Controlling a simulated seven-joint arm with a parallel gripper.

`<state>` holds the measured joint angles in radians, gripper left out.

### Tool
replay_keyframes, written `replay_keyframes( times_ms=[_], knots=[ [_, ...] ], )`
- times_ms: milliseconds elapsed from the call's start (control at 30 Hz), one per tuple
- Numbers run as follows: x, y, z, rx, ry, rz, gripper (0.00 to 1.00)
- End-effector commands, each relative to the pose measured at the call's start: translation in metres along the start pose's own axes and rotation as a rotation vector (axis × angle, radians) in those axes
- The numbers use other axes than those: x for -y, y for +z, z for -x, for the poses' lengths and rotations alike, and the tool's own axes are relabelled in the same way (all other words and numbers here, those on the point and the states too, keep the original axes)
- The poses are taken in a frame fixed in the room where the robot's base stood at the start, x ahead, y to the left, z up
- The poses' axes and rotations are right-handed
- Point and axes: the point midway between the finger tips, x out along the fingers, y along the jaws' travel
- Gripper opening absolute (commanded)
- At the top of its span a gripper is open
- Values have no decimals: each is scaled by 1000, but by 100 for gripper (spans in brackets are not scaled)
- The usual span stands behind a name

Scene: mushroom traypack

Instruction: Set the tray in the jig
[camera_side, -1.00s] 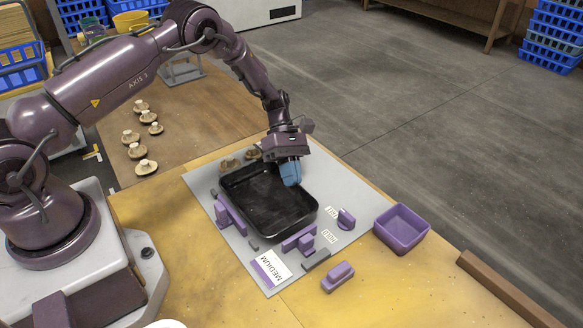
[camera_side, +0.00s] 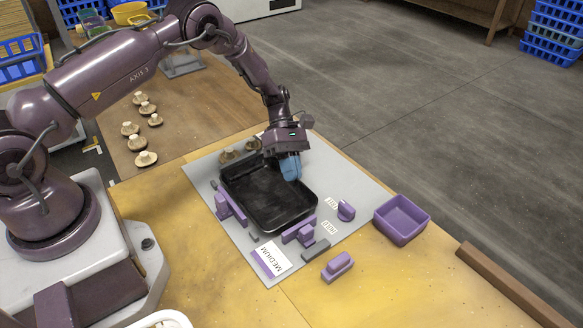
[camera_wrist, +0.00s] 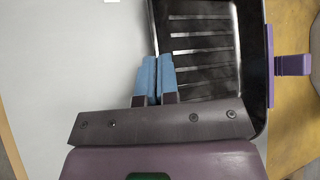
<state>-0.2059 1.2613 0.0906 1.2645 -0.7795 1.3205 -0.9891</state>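The black tray (camera_side: 306,217) lies on the grey mat, looking flat or nearly so. Purple jig blocks stand along two sides: a left block (camera_side: 231,207) and a front block (camera_side: 299,230). The tray's edges are close against them; contact is unclear from the side. In the wrist view, the tray's wall (camera_wrist: 265,110) lies right beside a purple block (camera_wrist: 293,65). The gripped stretch of wall is hidden.
The grey mat (camera_side: 350,190) carries a MEDIUM card (camera_side: 271,260) and small labels. A purple knob (camera_side: 346,210), an open purple bin (camera_side: 402,220) and a loose purple block (camera_side: 338,266) stand nearby. Brown mushrooms (camera_side: 252,146) sit behind the tray; several more stand at left.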

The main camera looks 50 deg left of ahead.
Motion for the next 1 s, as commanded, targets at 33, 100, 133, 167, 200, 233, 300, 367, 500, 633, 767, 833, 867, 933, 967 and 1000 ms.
replay_keyframes(
  times_ms=[33, 100, 133, 167, 200, 233, 300, 367, 500, 633, 767, 833, 867, 933, 967, 1000],
  knots=[
    [0, 0, 0, 0, 0, 0, 8],
    [0, 0, 0, 0, 0, 0, 24],
    [0, 0, 0, 0, 0, 0, 31],
    [0, 0, 0, 0, 0, 0, 31],
    [0, 0, 0, 0, 0, 0, 31],
    [0, 0, 0, 0, 0, 0, 31],
    [0, 0, 0, 0, 0, 0, 31],
    [0, 0, 0, 0, 1, 0, 31],
    [0, 0, 10, 0, 2, -1, 31],
    [-1, 0, 34, 0, 6, -1, 31],
    [-1, 0, 64, 1, 6, -2, 31],
    [0, -1, 80, 0, 4, 0, 31],
    [0, -1, 86, 0, 5, -1, 31],
    [-1, 0, 99, 0, 4, -1, 31],
    [0, -1, 104, 0, 4, 0, 31],
    [0, -1, 110, 0, 3, 0, 31]
  ],
)
